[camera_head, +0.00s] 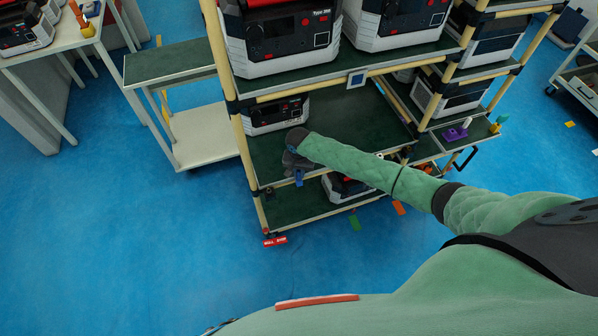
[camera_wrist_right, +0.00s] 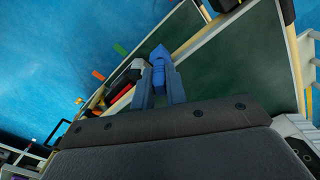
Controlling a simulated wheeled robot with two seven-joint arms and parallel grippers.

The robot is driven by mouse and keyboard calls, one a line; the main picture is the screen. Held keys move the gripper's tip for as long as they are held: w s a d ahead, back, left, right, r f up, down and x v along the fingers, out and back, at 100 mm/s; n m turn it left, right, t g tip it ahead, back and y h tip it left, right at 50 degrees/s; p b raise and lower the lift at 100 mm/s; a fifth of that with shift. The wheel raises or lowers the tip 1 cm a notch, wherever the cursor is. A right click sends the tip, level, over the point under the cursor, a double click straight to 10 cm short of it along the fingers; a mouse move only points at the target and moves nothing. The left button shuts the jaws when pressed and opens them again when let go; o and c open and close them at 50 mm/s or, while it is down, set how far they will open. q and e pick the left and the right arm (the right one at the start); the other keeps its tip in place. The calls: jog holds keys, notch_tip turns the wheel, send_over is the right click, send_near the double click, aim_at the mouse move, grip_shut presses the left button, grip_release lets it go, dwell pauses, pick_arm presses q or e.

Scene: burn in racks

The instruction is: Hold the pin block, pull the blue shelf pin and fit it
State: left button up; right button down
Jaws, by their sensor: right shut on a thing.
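In the head view a bit of blue (camera_head: 299,179) shows just below the gripper. I cannot tell if the pin sits in the shelf edge or is free. No pin block can be made out for sure. My left gripper is out of view.
The rack (camera_head: 247,184) has green shelves. Type-marked power units (camera_head: 290,37) fill the upper shelf, and others stand lower. A purple piece (camera_head: 457,131) lies on the right side shelf. Blue floor is clear at left.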

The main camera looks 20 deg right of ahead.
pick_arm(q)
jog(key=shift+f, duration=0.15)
pick_arm(e)
jog(key=shift+f, duration=0.5)
jog(key=c, duration=1.3)
grip_release()
jog(key=shift+c, duration=0.2)
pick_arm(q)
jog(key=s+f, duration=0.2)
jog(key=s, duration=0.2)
pick_arm(e)
notch_tip(320, 180, up, 6)
jog(key=b, duration=0.2)
jog(key=shift+r+b, duration=0.25)
jog(key=shift+b, duration=0.15)
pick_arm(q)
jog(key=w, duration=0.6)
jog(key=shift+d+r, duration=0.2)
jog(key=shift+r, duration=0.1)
pick_arm(e)
jog(key=shift+r, duration=0.7)
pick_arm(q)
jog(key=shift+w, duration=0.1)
